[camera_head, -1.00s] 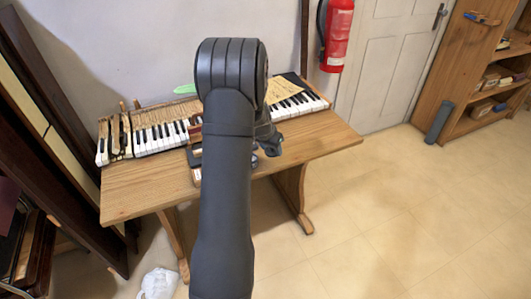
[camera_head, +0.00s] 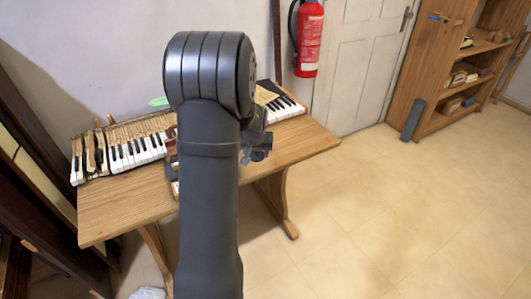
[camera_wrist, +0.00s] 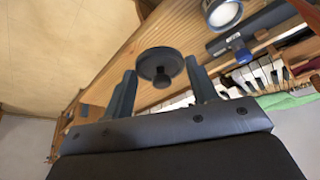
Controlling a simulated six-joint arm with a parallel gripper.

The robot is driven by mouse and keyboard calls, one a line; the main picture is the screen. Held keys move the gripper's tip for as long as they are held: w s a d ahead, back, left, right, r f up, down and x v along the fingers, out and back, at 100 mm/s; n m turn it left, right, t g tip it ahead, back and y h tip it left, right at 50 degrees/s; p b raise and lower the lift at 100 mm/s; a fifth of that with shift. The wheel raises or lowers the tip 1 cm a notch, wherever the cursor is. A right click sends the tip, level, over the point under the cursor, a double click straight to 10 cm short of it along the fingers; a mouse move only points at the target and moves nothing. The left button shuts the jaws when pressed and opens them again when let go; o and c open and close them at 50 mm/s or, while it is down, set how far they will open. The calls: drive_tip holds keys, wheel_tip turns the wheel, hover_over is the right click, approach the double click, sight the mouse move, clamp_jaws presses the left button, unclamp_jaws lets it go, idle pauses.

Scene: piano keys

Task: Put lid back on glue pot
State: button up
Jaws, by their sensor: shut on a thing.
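My gripper (camera_wrist: 161,90) has its two dark fingers either side of the knob of a dark round lid (camera_wrist: 158,58), and is shut on the lid. The lid's disc is beyond the fingertips, over the wooden table. The glue pot appears to be the round metal-rimmed vessel with a pale inside (camera_wrist: 224,13), at the top of the wrist view, apart from the lid. In the head view my gripper (camera_head: 257,150) is partly hidden behind my arm, near the table's front right part. The pot cannot be made out there.
The wooden table (camera_head: 120,213) carries a piano keyboard (camera_head: 140,150) along its back. A blue-topped item (camera_wrist: 240,52) and a green cloth (camera_wrist: 288,101) show in the wrist view. A fire extinguisher (camera_head: 308,40) hangs on the wall.

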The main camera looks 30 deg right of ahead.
drive_tip(key=w+a+n+y, duration=0.3)
drive_tip(key=w+a+n, duration=0.3)
drive_tip(key=a+n, duration=0.15)
drive_tip(key=shift+n+t, duration=0.3)
drive_tip(key=shift+n, duration=0.15)
drive_tip(key=shift+d+f, duration=0.1)
drive_tip(key=shift+f, duration=2.85)
drive_tip(key=shift+f, duration=0.15)
drive_tip(key=o, duration=1.5)
wheel_tip(320, 180, up, 7)
